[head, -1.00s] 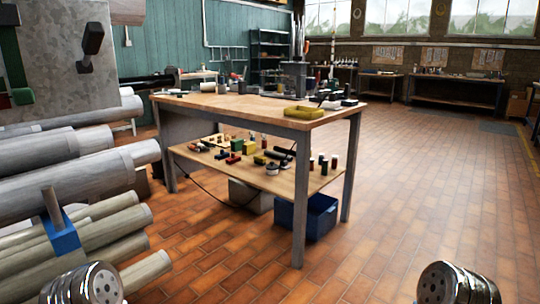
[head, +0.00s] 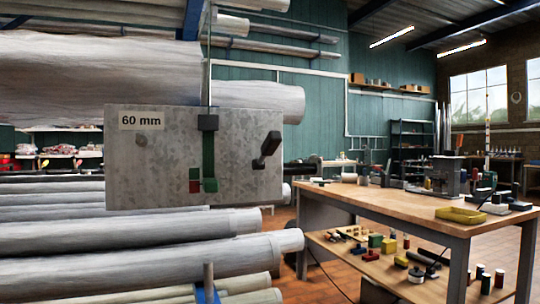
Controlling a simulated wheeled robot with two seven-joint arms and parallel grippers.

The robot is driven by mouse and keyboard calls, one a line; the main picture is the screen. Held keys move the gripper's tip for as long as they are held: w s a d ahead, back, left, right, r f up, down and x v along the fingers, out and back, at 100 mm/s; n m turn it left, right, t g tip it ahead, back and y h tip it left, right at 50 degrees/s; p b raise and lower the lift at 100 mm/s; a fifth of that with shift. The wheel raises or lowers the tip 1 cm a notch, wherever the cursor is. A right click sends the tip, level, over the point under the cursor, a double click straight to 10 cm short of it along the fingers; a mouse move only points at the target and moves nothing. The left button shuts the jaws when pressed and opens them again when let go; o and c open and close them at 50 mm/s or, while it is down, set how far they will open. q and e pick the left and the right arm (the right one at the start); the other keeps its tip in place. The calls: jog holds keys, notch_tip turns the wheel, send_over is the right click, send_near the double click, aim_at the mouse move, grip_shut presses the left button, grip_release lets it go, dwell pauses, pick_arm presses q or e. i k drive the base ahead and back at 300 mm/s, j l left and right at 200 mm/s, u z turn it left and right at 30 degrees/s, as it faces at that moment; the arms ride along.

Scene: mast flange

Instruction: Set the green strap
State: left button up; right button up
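The green strap (head: 208,158) hangs down the face of a grey metal plate (head: 150,180) marked "60 mm", left of centre in the head view. A dark block (head: 208,122) sits at the strap's top, on the plate's upper edge. A small red piece (head: 194,174) and a green piece (head: 210,185) sit at its lower end. A black handle (head: 267,150) sticks out from the plate's right part. A thin line runs up from the plate's top. Neither of my grippers is in this view.
Racked grey pipes (head: 120,235) lie behind and below the plate. A wooden workbench (head: 400,205) with tools stands at the right, with a yellow tray (head: 461,215) on top and small parts on its lower shelf. Shelving (head: 411,145) stands along the far wall.

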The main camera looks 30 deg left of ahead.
aim_at(210, 184)
jog(key=u, duration=1.4)
